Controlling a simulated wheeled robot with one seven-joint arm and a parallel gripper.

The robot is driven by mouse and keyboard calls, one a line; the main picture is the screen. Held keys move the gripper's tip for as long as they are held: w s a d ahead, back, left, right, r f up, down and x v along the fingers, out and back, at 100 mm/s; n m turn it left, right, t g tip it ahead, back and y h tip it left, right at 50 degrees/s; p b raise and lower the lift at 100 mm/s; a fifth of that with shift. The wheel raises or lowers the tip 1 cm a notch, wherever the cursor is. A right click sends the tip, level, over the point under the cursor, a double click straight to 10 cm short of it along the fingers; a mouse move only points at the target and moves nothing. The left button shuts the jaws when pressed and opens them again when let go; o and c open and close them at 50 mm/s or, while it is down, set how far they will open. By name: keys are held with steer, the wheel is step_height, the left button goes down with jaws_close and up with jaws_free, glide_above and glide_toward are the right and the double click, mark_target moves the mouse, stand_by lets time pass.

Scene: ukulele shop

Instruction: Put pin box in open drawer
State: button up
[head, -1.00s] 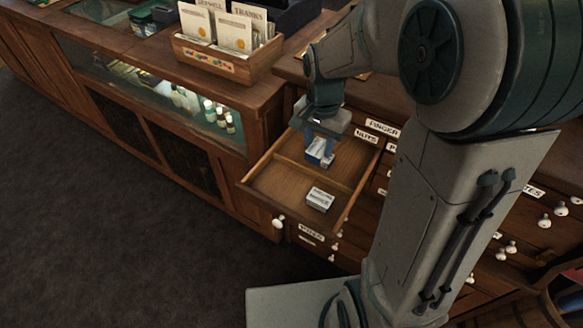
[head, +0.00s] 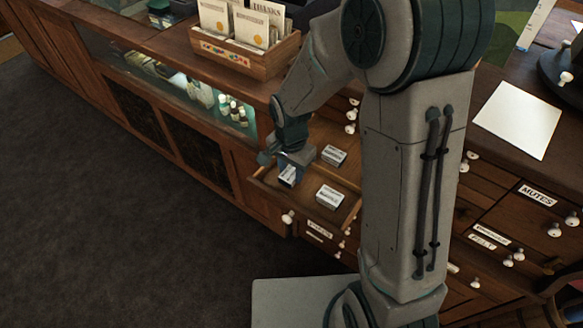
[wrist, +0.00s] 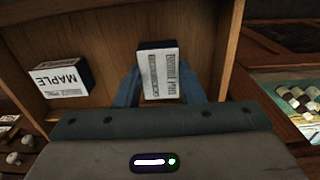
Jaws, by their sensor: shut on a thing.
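The open drawer (head: 338,219) sticks out of the wooden cabinet. My gripper (head: 287,174) is over its left part, with blue fingers shut on a small white and dark box (head: 288,177). In the wrist view this pin box (wrist: 158,73) sits between the fingers, its label partly readable and seeming to end in "PIN". Whether it touches the drawer floor I cannot tell. Two other small boxes lie in the drawer, one at the back (head: 333,155) and one nearer the front (head: 329,196). The wrist view shows one box labelled MAPLE (wrist: 60,80).
A glass-fronted counter with small bottles (head: 232,110) stands left of the drawer. A wooden card box (head: 245,50) is on top. Closed labelled drawers with white knobs (head: 554,230) are at right. Dark floor lies open at left.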

mark_target(291, 173)
steer(key=shift+f, duration=0.25)
steer(key=o, duration=1)
steer(key=shift+r, duration=0.1)
steer(key=shift+c, duration=0.2)
step_height(291, 173, up, 12)
steer(key=s+d+r+n+t, duration=0.1)
steer(key=s+d+r+n, duration=0.1)
steer(key=s+d, duration=0.4)
steer(key=s+d+r+n+t, duration=0.2)
steer(key=s+d+r+n, duration=0.1)
steer(key=s+d+n, duration=0.2)
steer(key=shift+s+d+r+n, duration=0.3)
steer(key=shift+s+d, duration=0.45)
steer(key=shift+s, duration=0.4)
